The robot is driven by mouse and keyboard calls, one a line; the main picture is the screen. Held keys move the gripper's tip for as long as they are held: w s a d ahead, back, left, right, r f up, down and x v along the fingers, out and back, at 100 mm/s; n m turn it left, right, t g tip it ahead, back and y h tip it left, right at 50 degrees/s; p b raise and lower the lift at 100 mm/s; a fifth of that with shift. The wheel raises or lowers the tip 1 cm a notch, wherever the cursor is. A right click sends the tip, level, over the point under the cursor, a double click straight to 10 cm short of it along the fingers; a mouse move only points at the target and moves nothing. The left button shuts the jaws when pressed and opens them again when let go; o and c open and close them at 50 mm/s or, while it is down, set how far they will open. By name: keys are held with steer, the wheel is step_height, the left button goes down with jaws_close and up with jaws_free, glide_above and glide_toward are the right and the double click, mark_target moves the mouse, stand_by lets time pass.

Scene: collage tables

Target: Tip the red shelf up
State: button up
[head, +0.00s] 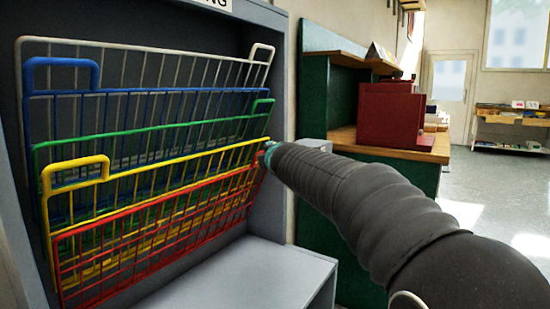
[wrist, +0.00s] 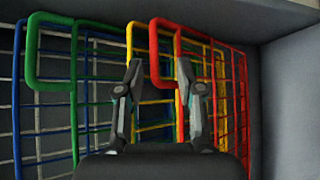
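The red shelf (head: 150,240) is a wire grid, the lowest and frontmost of the tilted shelves in the grey rack. In the wrist view the red shelf (wrist: 240,100) stands at the right, with a looped handle at its top left. My gripper (head: 267,150) is at the right end of the red and yellow shelves. In the wrist view my gripper (wrist: 160,72) is open, its two fingers apart, with part of the red loop showing between them. I cannot tell whether either finger touches it. My arm hides the red shelf's right end in the head view.
Behind the red shelf lie the yellow (head: 75,175), green (head: 110,140), blue (head: 60,62) and white (head: 150,45) wire shelves, close together. The grey rack has a side wall (head: 270,190) and a bottom ledge (head: 240,275). A green cabinet (head: 320,100) stands to the right.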

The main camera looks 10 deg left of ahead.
steer(key=v, duration=0.6)
steer(key=shift+w, duration=0.1)
steer(key=shift+f, duration=0.1)
steer(key=s+d+f+m+g+h, duration=0.25)
steer(key=s+d+f+m, duration=0.3)
steer(key=f, duration=0.35)
steer(key=s+d+f+m+g+h, duration=0.2)
steer(key=s+d+f+m+g, duration=0.1)
steer(key=s+d+f+m, duration=0.35)
steer(key=s+d+f+m+g, duration=0.1)
steer(key=s+d+f+m, duration=0.2)
steer(key=s, duration=0.6)
steer(key=s+d+f+m+g, duration=0.2)
steer(key=s+d+f+m, duration=0.2)
steer(key=s, duration=0.6)
steer(key=s+d+f+m+g, duration=0.1)
steer(key=s+d+f+m, duration=0.3)
steer(key=s, duration=0.5)
steer(key=shift+s+d, duration=0.2)
steer(key=shift+d, duration=0.6)
